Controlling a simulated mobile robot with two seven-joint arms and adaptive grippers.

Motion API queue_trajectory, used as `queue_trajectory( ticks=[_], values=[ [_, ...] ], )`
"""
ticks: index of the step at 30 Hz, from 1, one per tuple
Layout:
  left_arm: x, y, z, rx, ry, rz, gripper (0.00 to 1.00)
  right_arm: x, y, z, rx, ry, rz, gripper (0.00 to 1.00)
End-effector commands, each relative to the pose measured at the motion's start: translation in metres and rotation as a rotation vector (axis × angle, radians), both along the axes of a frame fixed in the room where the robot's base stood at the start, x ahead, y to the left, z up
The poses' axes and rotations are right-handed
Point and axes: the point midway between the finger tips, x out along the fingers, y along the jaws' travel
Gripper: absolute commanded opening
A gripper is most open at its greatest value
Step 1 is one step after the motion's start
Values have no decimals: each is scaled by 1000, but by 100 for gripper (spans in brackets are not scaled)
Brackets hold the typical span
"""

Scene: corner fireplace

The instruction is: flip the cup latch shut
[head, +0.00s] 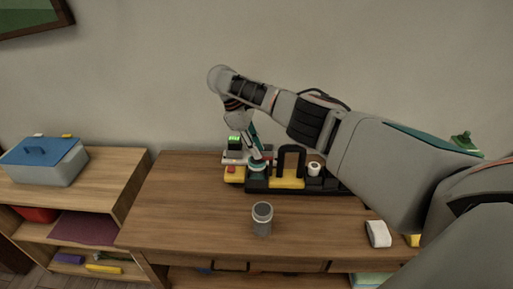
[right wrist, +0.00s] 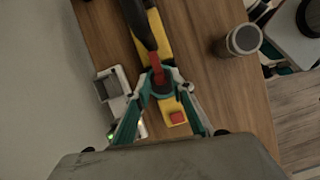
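A black-and-yellow fixture (head: 285,184) stands at the back of the wooden table. In the right wrist view, a round teal base (right wrist: 160,90) with a red lever-like piece (right wrist: 156,66) sits beside its black arch (right wrist: 138,25). This looks like the cup latch; its exact lever position is hard to tell. My right gripper (right wrist: 163,80) points down over it, with teal fingertips apart on either side of the round base and red piece. In the head view, my right gripper (head: 257,153) is just above the fixture's left end. My left gripper is not in view.
A yellow block with a red button (right wrist: 176,117) lies close to my fingers. A grey can (head: 262,219) stands in front, and a white object (head: 378,234) lies right. A blue-lidded box (head: 45,160) sits on the left shelf. The table's left part is clear.

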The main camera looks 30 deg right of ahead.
Motion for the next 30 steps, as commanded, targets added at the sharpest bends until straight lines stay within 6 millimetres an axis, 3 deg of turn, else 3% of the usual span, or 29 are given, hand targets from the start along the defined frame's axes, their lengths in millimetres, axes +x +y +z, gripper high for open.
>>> queue_trajectory(
  ticks=[14,24,30],
  values=[
    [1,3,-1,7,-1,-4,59,1,0,10,0,-1,0,30],
    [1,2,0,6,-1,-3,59,1,0,69,0,-3,1,30],
    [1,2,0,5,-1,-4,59,1,-1,94,-1,-3,-1,30]
  ],
)
